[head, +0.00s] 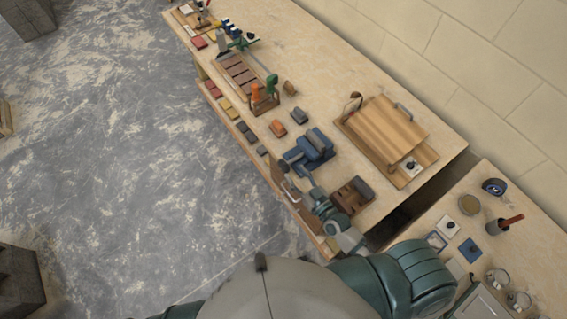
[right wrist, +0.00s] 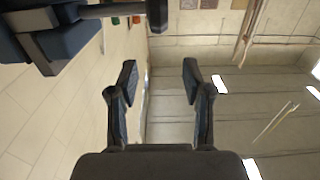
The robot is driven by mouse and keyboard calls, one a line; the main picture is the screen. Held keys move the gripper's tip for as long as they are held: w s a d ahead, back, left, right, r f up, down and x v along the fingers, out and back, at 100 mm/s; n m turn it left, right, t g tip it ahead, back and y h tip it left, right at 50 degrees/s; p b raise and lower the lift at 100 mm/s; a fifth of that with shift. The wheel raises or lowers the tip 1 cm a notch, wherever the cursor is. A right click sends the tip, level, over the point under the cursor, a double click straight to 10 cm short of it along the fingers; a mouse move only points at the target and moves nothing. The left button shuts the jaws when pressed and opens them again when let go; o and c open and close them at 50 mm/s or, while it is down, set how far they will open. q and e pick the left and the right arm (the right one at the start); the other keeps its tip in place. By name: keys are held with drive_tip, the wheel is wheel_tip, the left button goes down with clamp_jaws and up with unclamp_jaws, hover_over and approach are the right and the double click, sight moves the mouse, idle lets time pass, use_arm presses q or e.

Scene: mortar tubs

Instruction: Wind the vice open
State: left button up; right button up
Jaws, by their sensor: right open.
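The blue vice (head: 316,146) sits on the long workbench near its front edge in the head view. In the right wrist view part of the blue vice (right wrist: 75,12) fills the top left corner, and a dark bar with a thick rounded end (right wrist: 155,14) reaches across the top. My right gripper (right wrist: 160,82) is open, with nothing between its fingers, and apart from the bar. In the head view my right wrist is beside the vice at the bench's front edge; its fingers are hard to make out there. My left gripper is not in view.
A brown block-like object (head: 351,195) stands close to my right wrist. A wooden board (head: 383,130) lies behind the vice. A second table (head: 530,262) stands right, across a gap.

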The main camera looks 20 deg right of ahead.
sight(288, 169)
drive_tip(key=f, duration=0.2)
drive_tip(key=w+f, duration=0.1)
drive_tip(key=shift+f+b, duration=0.35)
drive_tip(key=shift+f, duration=0.05)
drive_tip(key=x, duration=0.7)
drive_tip(key=shift+s+a+p, duration=0.1)
drive_tip(key=shift+a+p, duration=0.05)
drive_tip(key=shift+p, duration=0.2)
drive_tip(key=shift+c, duration=0.2)
clamp_jaws()
